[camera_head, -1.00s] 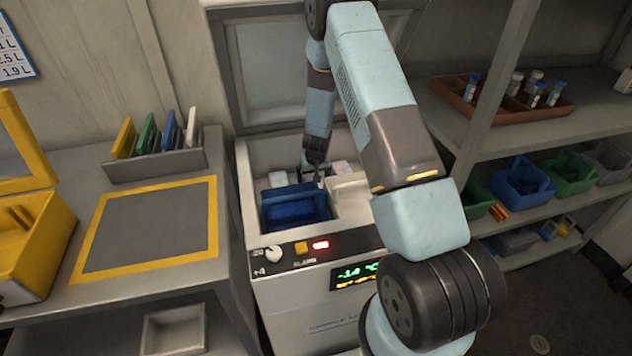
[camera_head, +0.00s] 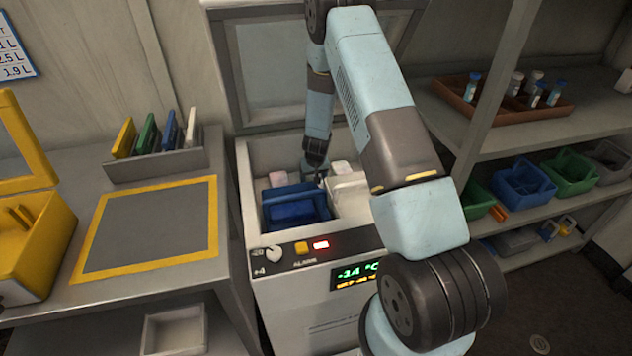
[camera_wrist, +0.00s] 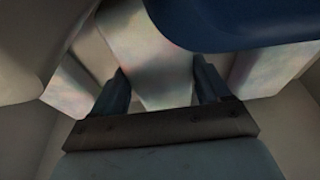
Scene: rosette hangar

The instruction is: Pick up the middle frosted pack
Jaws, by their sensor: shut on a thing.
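The middle frosted pack (camera_wrist: 152,62) is pale with a pearly sheen and stands between my gripper's two dark fingers in the wrist view. My gripper (camera_wrist: 160,82) is shut on this pack. Another frosted pack (camera_wrist: 78,86) is to its left and a third (camera_wrist: 268,68) to its right, both apart from the fingers. In the head view my gripper (camera_head: 318,178) is inside the open white chest (camera_head: 242,190). There it hides the middle pack. Pale pinkish tops of the side packs show at left (camera_head: 277,178) and right (camera_head: 341,167).
Blue bins (camera_head: 295,212) stand in the chest in front of my gripper, and a white container (camera_head: 350,184) is to their right. A blue surface (camera_wrist: 235,22) hangs close over the packs in the wrist view. The chest walls surround the gripper.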

